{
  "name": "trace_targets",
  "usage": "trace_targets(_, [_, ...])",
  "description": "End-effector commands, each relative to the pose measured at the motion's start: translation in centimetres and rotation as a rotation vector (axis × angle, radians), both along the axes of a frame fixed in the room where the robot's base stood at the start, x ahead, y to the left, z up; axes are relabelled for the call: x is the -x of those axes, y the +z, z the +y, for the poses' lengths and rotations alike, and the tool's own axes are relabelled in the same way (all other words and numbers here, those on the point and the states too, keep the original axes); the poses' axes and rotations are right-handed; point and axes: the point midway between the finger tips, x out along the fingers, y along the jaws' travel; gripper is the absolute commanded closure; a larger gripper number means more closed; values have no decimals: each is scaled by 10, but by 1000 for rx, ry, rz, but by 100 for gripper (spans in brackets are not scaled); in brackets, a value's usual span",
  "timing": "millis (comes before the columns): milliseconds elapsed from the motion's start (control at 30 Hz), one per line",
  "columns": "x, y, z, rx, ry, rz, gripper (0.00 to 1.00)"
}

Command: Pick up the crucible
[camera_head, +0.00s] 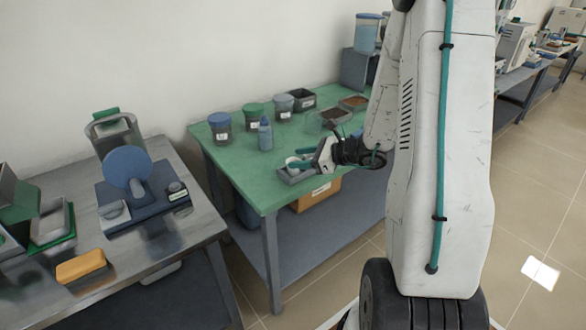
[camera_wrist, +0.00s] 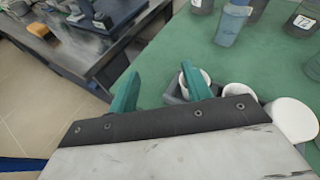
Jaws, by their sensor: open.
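My gripper (camera_wrist: 160,84) is open, its two teal fingers apart with only green tabletop and a tray edge showing between them. In the wrist view a white crucible (camera_wrist: 205,76) stands behind the right finger, which hides part of it. A second white cup (camera_wrist: 240,90) stands to its right, partly hidden by my gripper's body. A white round disc (camera_wrist: 294,116) lies farther right. The cups sit in or by a grey tray (camera_wrist: 174,92). In the head view my gripper (camera_head: 300,163) is low over this tray (camera_head: 287,179) at the green table's front edge; contact cannot be told.
Dark open containers (camera_head: 334,118) stand behind my gripper. A steel table (camera_head: 200,222) with a blue device (camera_head: 128,170) is at left, across a gap.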

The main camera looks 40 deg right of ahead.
Motion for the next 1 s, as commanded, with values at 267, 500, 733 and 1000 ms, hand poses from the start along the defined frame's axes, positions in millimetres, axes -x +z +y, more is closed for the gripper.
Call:
trace_targets(267, [-6, -41, -46, -103, -209, 48, 51])
trace_targets(500, [-26, -50, -37, -104, -210, 49, 51])
trace_targets(733, [-50, -63, -27, -103, -206, 49, 51])
trace_targets(1000, [-68, -69, -20, -102, -210, 48, 51])
